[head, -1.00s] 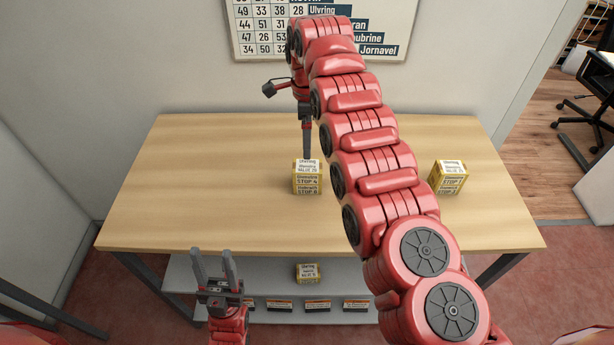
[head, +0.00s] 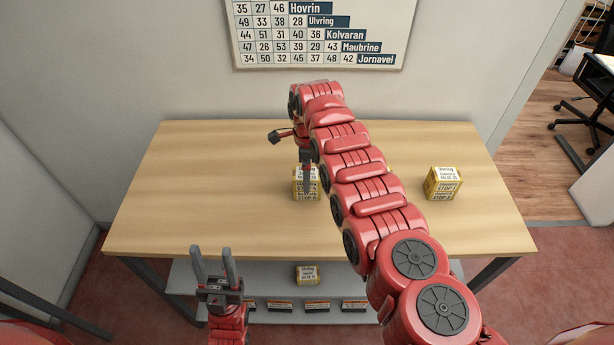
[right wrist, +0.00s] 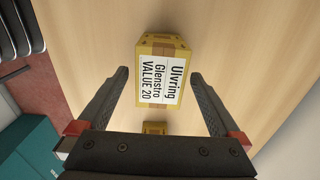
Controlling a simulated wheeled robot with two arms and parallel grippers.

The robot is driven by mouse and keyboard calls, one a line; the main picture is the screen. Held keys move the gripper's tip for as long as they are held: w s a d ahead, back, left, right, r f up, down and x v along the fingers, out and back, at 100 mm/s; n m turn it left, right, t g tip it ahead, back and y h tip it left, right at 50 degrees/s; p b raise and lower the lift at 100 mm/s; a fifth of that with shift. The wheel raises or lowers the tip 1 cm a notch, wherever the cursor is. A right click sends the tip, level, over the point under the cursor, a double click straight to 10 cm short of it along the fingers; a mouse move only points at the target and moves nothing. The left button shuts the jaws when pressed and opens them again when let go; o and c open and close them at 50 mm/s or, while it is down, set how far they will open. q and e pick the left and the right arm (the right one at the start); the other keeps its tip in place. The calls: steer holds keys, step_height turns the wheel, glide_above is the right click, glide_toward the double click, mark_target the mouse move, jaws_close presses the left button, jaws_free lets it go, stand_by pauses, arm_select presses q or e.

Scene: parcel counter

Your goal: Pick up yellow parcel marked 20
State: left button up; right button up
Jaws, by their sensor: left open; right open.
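The yellow parcel marked 20 (right wrist: 162,72) shows in the right wrist view, with a white label reading "Ulvring Glenstro VALUE 20". In the head view a yellow parcel (head: 298,188) stands on the table, partly covered by my right gripper (head: 306,188). In the right wrist view my right gripper (right wrist: 163,105) is open, its fingers to either side of the parcel's near end and apart from it. My left gripper (head: 213,262) is open and empty, in front of the table's near edge.
Another yellow parcel (head: 443,183) stands on the table (head: 220,180) at the right. A third parcel (head: 307,275) sits on the shelf (head: 355,285) below, above a row of small labelled holders. A number chart (head: 315,35) hangs on the wall. The table's left half is clear.

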steer(key=shift+f, duration=0.6)
steer(key=c, duration=1.5)
steer(key=shift+r, duration=0.2)
